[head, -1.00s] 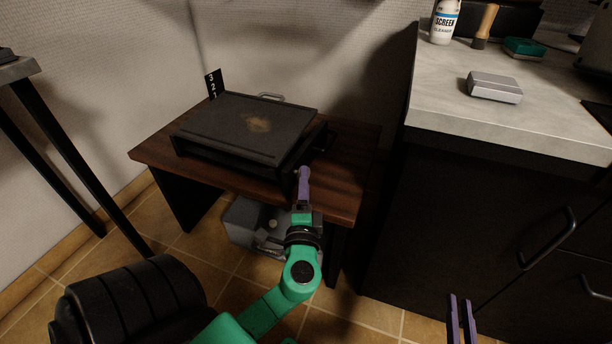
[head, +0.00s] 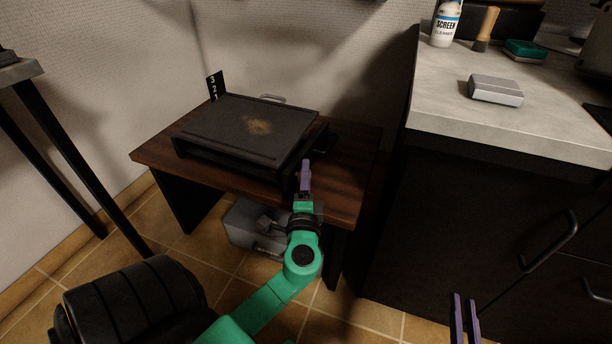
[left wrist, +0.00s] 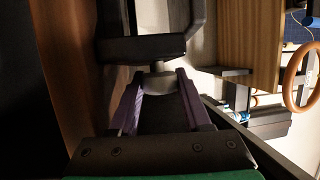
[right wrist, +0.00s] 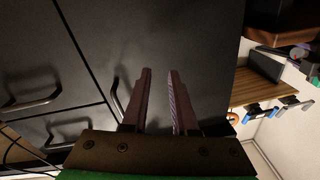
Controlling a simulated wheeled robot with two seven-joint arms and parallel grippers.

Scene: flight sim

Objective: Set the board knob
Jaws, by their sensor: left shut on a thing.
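The board (head: 215,125) is a flat black box-like unit with a brown stain on top, lying on a small dark wooden table. A black strip with white numbers (head: 215,87) stands at its back left corner. My left gripper (head: 305,165) is at the board's front right side. In the left wrist view, its purple fingers (left wrist: 158,88) are shut on a pale round knob (left wrist: 158,82) below a dark bar of the board. The knob is mostly hidden in the head view. My right gripper (head: 461,300) is open and empty before the dark cabinet; it also shows in the right wrist view (right wrist: 160,72).
The wooden table (head: 345,195) has a grey box (head: 250,230) under it. At right, a counter (head: 440,105) carries a screen cleaner bottle (head: 445,25), a brush (head: 486,30) and a grey block (head: 495,90). A black padded seat (head: 130,300) is at front left.

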